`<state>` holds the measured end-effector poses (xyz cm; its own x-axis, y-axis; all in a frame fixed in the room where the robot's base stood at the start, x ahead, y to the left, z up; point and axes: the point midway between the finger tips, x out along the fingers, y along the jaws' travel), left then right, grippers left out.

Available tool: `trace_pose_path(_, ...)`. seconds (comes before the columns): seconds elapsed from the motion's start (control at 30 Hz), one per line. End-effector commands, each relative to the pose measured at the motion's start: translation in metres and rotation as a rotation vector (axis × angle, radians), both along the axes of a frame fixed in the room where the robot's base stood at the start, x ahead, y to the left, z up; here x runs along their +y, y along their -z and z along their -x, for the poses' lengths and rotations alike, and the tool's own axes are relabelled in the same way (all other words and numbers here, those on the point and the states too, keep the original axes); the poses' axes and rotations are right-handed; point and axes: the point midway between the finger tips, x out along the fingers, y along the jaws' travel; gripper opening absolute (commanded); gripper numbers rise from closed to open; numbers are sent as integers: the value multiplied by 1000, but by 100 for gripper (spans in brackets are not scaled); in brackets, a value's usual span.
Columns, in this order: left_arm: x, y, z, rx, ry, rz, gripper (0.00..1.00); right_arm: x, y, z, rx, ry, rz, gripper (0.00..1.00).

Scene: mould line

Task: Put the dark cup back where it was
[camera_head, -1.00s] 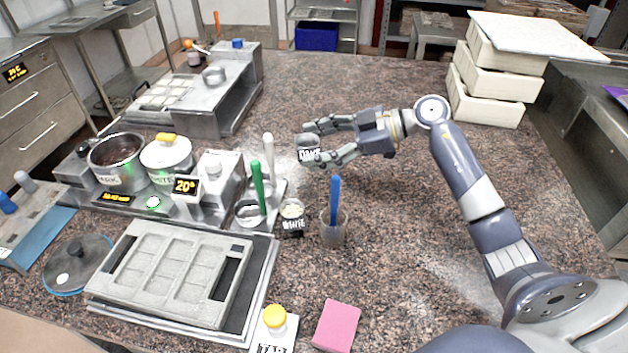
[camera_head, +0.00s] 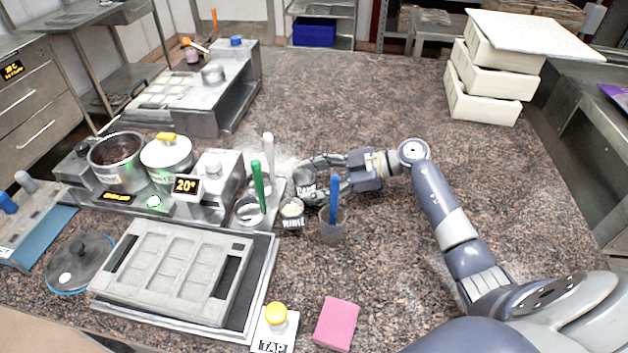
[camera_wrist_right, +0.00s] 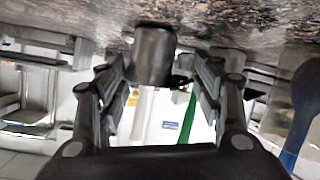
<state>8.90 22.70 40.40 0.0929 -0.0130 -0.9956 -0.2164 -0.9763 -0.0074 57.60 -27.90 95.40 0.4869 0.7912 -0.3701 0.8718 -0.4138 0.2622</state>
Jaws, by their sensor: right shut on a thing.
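The dark cup (camera_head: 305,186), a small dark grey cup with a label, is between the fingers of my right gripper (camera_head: 309,181). The right gripper is shut on it. The cup is just behind the small labelled white cup (camera_head: 292,216) and beside the tray with the green and white spatulas. I cannot tell whether its base touches the counter. In the right wrist view the dark cup (camera_wrist_right: 153,57) sits between the two fingers, near the speckled surface. My left gripper is not in view.
A clear beaker (camera_head: 333,228) with a blue spatula stands close in front of the right gripper. A green spatula (camera_head: 258,188) and a white one (camera_head: 268,152) stand up to the left. A mould (camera_head: 170,232) lies front left.

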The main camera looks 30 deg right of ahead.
Motion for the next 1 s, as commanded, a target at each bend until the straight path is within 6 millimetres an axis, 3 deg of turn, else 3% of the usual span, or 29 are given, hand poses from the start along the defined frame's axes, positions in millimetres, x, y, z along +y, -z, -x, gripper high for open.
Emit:
trace_pose_path(0.13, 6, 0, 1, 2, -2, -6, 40, 0, 3, 0, 0, -1, 0, 28)
trace_pose_path(0.17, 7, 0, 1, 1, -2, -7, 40, 0, 3, 0, 0, -1, 0, 68)
trace_pose_path(0.23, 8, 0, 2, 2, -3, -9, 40, 0, 3, 0, 0, -1, 0, 81)
trace_pose_path(0.67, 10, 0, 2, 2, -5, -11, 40, 0, -2, 0, -2, 0, 0, 81)
trace_pose_path(1.0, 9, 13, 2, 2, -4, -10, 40, -52, -21, 31, 1, 1, 6, 81)
